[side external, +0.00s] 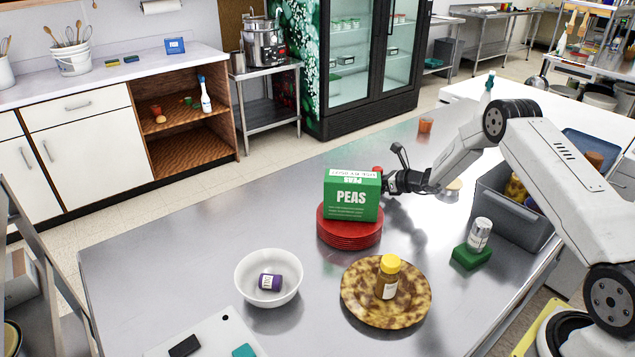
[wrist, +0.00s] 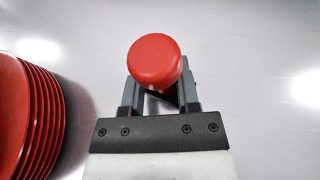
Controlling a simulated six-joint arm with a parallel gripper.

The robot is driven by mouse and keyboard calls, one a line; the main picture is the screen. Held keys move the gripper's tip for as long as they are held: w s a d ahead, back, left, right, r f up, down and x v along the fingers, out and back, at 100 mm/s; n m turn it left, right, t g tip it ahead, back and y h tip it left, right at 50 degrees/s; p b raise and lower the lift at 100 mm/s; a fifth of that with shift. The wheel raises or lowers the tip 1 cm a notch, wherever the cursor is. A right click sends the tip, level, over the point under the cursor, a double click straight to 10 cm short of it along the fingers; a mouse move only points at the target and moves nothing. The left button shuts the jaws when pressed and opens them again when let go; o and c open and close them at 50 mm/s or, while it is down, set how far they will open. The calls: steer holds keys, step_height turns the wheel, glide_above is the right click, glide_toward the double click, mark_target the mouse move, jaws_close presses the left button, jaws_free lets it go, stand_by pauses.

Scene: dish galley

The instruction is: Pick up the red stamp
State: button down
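The red stamp shows in the wrist view as a round red knob (wrist: 154,61) at the fingertips of my gripper (wrist: 158,88). The knob covers part of the fingers, one on either side below it, so I cannot tell whether they press on the stamp. In the side view a small bit of red (side external: 377,170) shows at the upper right edge of the green PEAS box (side external: 351,203). My gripper (side external: 388,181) is just right of it, low over the steel table. The box hides the lower part of the stamp.
The box stands on a stack of red plates (side external: 349,238); the stack is left of my gripper in the wrist view (wrist: 28,125). A brown plate (side external: 362,312) bears a yellow-capped bottle. A white bowl (side external: 267,297) holds a purple jar. A grey bin (side external: 500,215) stands right.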

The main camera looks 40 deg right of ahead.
steer(key=shift+s+f, duration=0.1)
steer(key=shift+f, duration=0.05)
stand_by(0.4)
steer(key=shift+r, duration=1.65)
steer(key=s+a+r, duration=0.4)
steer(key=s+r, duration=0.6)
steer(key=s, duration=0.3)
steer(key=shift+s, duration=0.15)
steer(key=shift+a, duration=0.15)
